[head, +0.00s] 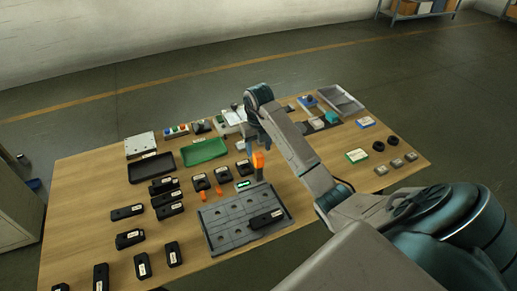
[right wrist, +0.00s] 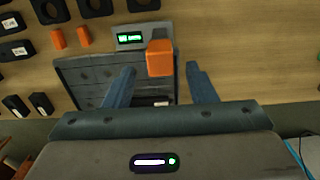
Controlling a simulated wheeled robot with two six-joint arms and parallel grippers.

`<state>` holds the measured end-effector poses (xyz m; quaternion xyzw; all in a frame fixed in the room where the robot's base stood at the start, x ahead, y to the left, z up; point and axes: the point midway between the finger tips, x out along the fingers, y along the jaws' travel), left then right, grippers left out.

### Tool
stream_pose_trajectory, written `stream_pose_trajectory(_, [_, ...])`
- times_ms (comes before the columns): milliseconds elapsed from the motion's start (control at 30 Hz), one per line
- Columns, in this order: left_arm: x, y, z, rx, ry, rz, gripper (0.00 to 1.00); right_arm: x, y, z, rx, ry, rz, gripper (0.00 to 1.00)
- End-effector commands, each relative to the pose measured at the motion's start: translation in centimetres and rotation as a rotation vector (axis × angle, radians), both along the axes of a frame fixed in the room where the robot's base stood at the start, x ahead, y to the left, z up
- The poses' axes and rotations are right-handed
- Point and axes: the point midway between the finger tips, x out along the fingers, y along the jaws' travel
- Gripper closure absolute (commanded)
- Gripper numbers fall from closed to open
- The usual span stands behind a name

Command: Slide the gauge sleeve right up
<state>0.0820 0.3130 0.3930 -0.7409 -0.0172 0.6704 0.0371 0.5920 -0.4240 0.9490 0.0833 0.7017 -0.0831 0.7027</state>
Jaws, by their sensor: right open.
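An orange block-like piece (head: 259,160), which I take to be the gauge sleeve, stands upright at the back edge of a grey plate (head: 222,232). Beside it is a small green-lit display (head: 242,184). In the right wrist view the orange piece (right wrist: 160,58) shows between and beyond the two blue fingers of my right gripper (right wrist: 160,88), with the display (right wrist: 130,39) to its left. The gripper is open, and clear gaps show on both sides of the piece. In the head view my right arm hides part of the gripper. My left gripper is not in view.
A labelled black block (head: 266,219) lies on the grey plate. Several black blocks stand to the left, with two small orange pieces (head: 211,194) nearby. A green tray (head: 204,152) and a black tray (head: 152,168) lie behind. The front left of the wooden table has free patches.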

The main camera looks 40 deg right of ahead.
Motion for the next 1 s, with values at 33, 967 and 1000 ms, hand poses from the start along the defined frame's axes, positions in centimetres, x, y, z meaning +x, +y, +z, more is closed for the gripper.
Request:
stream_pose_trajectory(33, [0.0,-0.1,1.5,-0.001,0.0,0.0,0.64,0.0,0.0,1.5,0.0,-0.001,0.0,0.49])
stream_pose_trajectory(967, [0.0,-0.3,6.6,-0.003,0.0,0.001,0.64,0.0,0.0,6.7,-0.001,-0.002,0.001,0.49])
stream_pose_trajectory(1000, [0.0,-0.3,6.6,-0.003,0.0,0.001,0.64,0.0,0.0,6.7,-0.001,-0.002,0.001,0.49])
